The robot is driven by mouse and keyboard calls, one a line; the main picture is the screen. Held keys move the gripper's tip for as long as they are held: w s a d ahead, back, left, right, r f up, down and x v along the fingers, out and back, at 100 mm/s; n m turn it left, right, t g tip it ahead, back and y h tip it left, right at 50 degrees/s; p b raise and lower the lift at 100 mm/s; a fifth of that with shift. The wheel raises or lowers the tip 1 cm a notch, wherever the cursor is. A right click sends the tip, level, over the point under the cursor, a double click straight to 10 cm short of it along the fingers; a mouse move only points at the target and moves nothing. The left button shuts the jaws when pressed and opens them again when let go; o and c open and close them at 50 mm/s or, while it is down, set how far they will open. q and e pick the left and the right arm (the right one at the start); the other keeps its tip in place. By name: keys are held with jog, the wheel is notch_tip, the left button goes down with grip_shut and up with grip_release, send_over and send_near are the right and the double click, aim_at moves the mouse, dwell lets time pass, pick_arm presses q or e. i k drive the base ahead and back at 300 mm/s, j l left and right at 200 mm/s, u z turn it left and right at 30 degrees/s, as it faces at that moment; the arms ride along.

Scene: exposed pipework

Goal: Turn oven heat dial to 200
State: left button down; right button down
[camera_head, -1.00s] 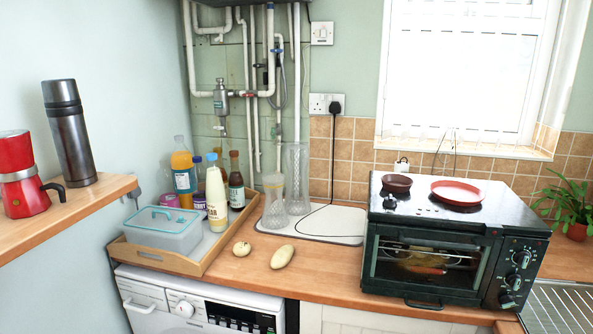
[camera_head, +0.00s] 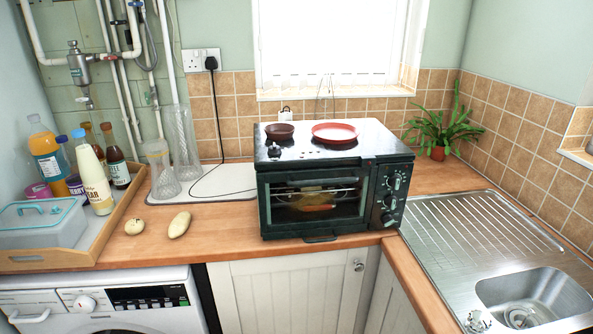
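A dark green mini oven (camera_head: 325,185) stands on the wooden counter, right of the middle of the head view. Its glass door is closed, and something orange shows dimly inside. Several black dials run down the panel on its right side: a top dial (camera_head: 393,181), a middle dial (camera_head: 390,201) and a bottom dial (camera_head: 388,220). I cannot tell which is the heat dial, and the dial markings are too small to read. Neither of my grippers is in view.
A brown bowl (camera_head: 280,131) and a red plate (camera_head: 335,132) sit on the oven's top. A steel sink (camera_head: 535,291) lies to the right, with a plant (camera_head: 441,136) behind. A wooden tray (camera_head: 112,232) with bottles stands left. The counter before the oven is narrow and clear.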

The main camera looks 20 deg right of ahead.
aim_at(391, 201)
jog(key=z, duration=1.25)
